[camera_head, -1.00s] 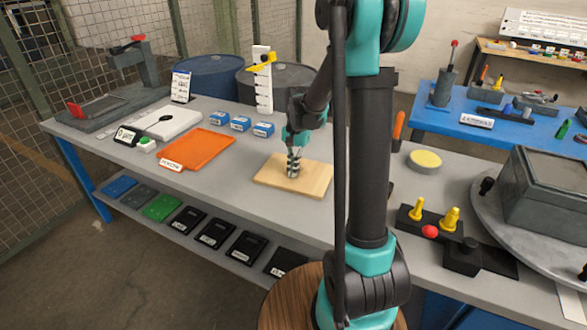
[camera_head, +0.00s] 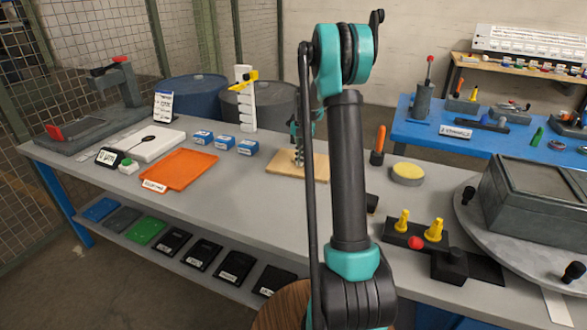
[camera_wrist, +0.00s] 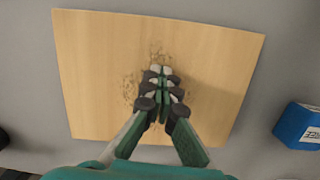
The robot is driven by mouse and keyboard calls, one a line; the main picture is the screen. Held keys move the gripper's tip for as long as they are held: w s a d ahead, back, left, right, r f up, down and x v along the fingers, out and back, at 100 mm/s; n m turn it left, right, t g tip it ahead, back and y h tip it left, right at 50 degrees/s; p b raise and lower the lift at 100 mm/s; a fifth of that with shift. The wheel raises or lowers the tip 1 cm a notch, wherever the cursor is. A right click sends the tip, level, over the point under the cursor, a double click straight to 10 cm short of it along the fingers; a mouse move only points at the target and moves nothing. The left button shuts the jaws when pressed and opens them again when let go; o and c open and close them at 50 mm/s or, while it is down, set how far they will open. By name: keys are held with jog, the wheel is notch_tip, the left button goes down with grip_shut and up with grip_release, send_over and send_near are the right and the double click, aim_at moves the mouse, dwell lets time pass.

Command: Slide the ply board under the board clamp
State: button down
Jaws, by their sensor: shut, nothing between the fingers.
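The ply board (camera_head: 285,166) lies flat on the grey bench near its far edge, partly behind my arm in the head view. In the wrist view the board (camera_wrist: 100,60) fills most of the picture, with dark speckles around my fingertips. My gripper (camera_wrist: 163,84) is shut and empty, its fingertips down on or just above the middle of the board; exact contact cannot be told. It also shows in the head view (camera_head: 299,163). A white upright post with a yellow clamp-like piece (camera_head: 245,75) stands behind and left of the board; I cannot tell whether this is the board clamp.
Blue boxes (camera_head: 248,147) stand left of the board; one shows in the wrist view (camera_wrist: 300,125). An orange tray (camera_head: 180,169) lies further left. An orange-handled tool (camera_head: 378,145) and a round yellow-topped pad (camera_head: 407,174) are to the right. Bench in front of the board is clear.

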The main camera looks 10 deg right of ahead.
jog(key=shift+w+d+f, duration=0.15)
jog(key=shift+w+d, duration=0.2)
